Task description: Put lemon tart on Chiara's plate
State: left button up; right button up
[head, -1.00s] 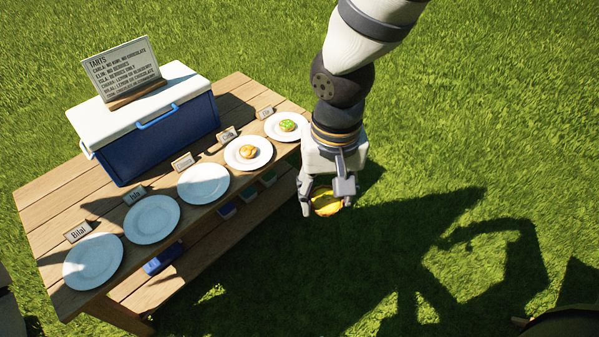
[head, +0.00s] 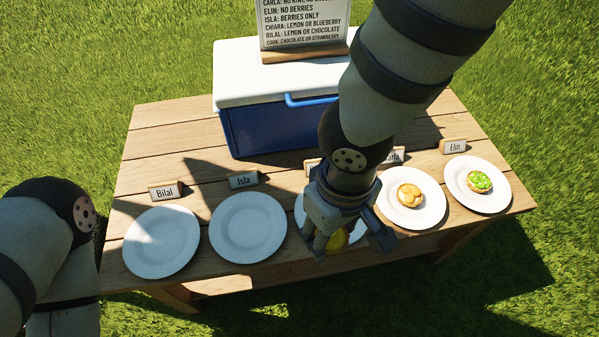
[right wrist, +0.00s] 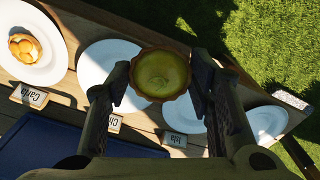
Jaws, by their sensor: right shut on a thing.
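My right gripper (head: 340,238) is shut on the lemon tart (head: 336,241), a yellow tart with a brown crust. The right wrist view shows the tart (right wrist: 161,74) between the two fingers (right wrist: 160,80). It is held in front of the white middle plate, Chiara's plate (head: 300,211); the height gap is hard to judge. In the right wrist view this plate (right wrist: 102,62) looks empty where visible, with a card beginning "Chi" (right wrist: 112,123) beside it. My arm hides much of the plate and card in the head view. My left gripper is out of view.
Empty plates stand by the Bilal (head: 161,242) and Isla (head: 248,228) cards. Carla's plate (head: 411,219) bears an orange-topped tart, Elin's plate (head: 478,202) a green-topped one. A blue cooler (head: 262,130) with a sign (head: 303,25) stands behind on the wooden table (head: 150,130).

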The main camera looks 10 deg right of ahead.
jog(key=w+d+f, duration=0.1)
jog(key=w+f, duration=0.2)
jog(key=w+d+f+b, duration=0.1)
jog(key=w+f, duration=0.2)
jog(key=w, duration=0.1)
jog(key=w+d+f+b, duration=0.1)
jog(key=w+d+f, duration=0.1)
jog(key=w+f, duration=0.1)
jog(key=shift+w, duration=0.45)
notch_tip(320, 180, down, 3)
jog(key=shift+r+b, duration=0.1)
jog(key=shift+b, duration=0.35)
jog(key=shift+r, duration=0.1)
jog(key=o, duration=1.2)
jog(key=shift+c, duration=0.2)
notch_tip(320, 180, up, 12)
jog(key=p, duration=0.2)
jog(key=shift+p, duration=0.3)
